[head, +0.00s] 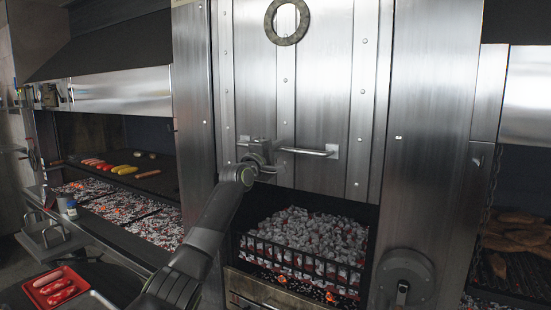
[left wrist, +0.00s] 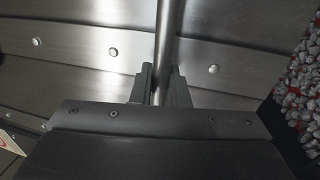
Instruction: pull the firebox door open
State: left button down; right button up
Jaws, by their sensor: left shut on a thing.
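A tall riveted steel door panel (head: 318,95) fills the upper middle of the head view. A horizontal bar handle (head: 312,152) crosses its lower part. My left gripper (head: 262,152) is shut on the left part of this bar. In the left wrist view, the bar (left wrist: 168,40) runs between the two fingers (left wrist: 164,88), with riveted steel (left wrist: 85,45) behind it. Below the panel, an open space shows glowing coals (head: 305,230) behind a black grate (head: 300,262). My right gripper is not in view.
A grill at the left holds peppers and sausages (head: 125,170) above coals. A red tray of meat (head: 55,288) stands at the lower left. A round grey wheel (head: 407,278) is at the lower right. Another grill with meat (head: 515,240) is at the far right.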

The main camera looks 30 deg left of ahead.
pick_arm(q)
jog(key=shift+s+r, duration=0.1)
jog(key=shift+r, duration=0.4)
jog(key=c, duration=1.5)
grip_release()
jog(key=shift+f, duration=0.2)
jog(key=shift+f, duration=0.1)
jog(key=shift+s+f, duration=0.15)
jog(key=shift+s, duration=0.1)
jog(key=b+v, duration=0.8)
jog(key=v, duration=0.9)
jog(key=shift+a+r, duration=0.1)
jog(key=shift+r, duration=0.1)
